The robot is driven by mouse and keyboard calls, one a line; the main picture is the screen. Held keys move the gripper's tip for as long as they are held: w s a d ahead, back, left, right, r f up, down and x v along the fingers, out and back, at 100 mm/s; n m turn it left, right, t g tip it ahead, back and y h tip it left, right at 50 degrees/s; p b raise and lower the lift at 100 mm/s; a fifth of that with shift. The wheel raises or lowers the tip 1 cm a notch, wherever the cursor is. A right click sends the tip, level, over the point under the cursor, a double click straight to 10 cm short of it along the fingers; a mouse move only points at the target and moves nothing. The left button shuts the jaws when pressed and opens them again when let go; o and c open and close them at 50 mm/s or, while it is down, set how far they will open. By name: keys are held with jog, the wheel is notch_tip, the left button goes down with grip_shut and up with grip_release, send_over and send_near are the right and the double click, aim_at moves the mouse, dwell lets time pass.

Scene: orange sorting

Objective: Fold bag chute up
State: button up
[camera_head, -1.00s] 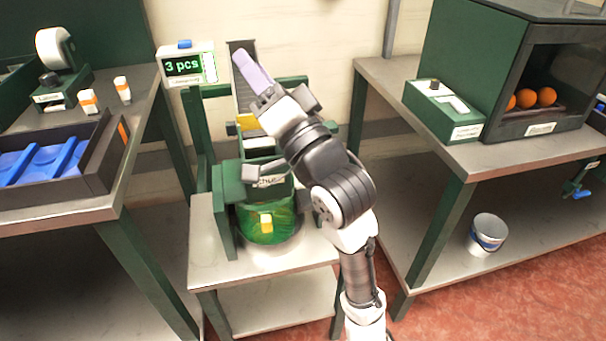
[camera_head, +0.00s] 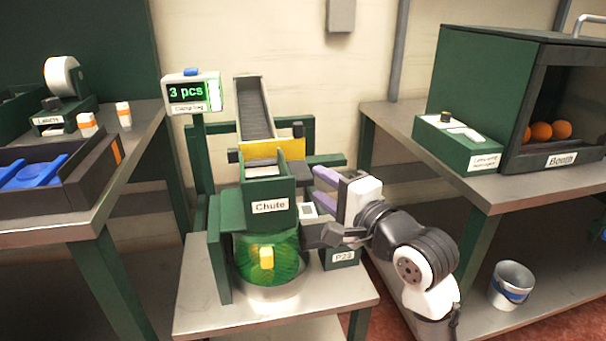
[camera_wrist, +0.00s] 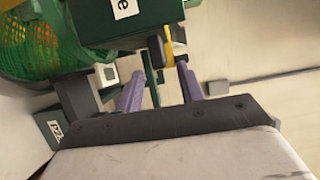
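The bag chute is a green box labelled "Chute" (camera_head: 254,206) on the low stand, above a green net bag (camera_head: 285,262) with a yellow tag. Orange inside the net shows in the wrist view (camera_wrist: 30,45). My gripper (camera_head: 312,184) is just right of the chute, its two purple fingers pointing left towards it. In the wrist view my fingers (camera_wrist: 160,72) are apart with nothing clearly held between them. A dark knob with a yellow band (camera_wrist: 168,50) lies just beyond the tips, beside the green chute box (camera_wrist: 100,25). Whether a finger touches it I cannot tell.
A yellow plate (camera_head: 272,149) crosses the ramp's lower end. Tables flank the stand. A bucket (camera_head: 511,285) stands on the right lower shelf.

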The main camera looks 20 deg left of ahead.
aim_at(303, 168)
jog(key=x, duration=0.6)
jog(key=shift+w+a, duration=0.25)
jog(key=shift+a, duration=0.05)
grip_shut()
